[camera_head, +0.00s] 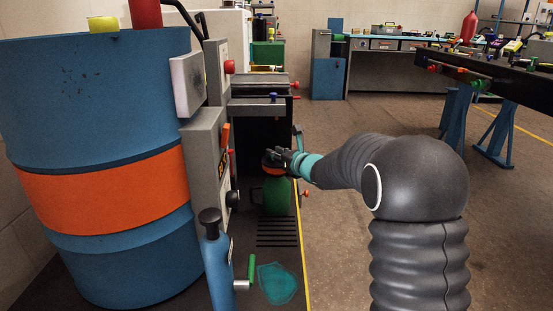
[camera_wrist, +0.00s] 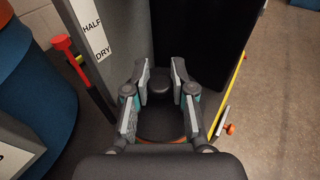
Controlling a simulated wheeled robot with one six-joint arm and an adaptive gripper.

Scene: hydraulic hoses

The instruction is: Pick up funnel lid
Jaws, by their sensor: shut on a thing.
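The funnel lid (camera_wrist: 158,121) is dark and round with a black knob on top and an orange rim at its near edge. In the head view the lid (camera_head: 271,155) sits at the top of a green container (camera_head: 277,196), above an orange band. My gripper (camera_head: 283,160) reaches in from the right at the lid's height. In the wrist view my gripper (camera_wrist: 160,87) has its fingers on both sides of the knob, shut on the lid. Whether the lid is lifted off the container cannot be told. My fingers hide part of it.
A large blue drum (camera_head: 95,110) with an orange band stands at the left. A grey machine (camera_head: 208,155) with levers stands beside the container. A blue post (camera_head: 217,262) and a teal puddle (camera_head: 277,284) are in front.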

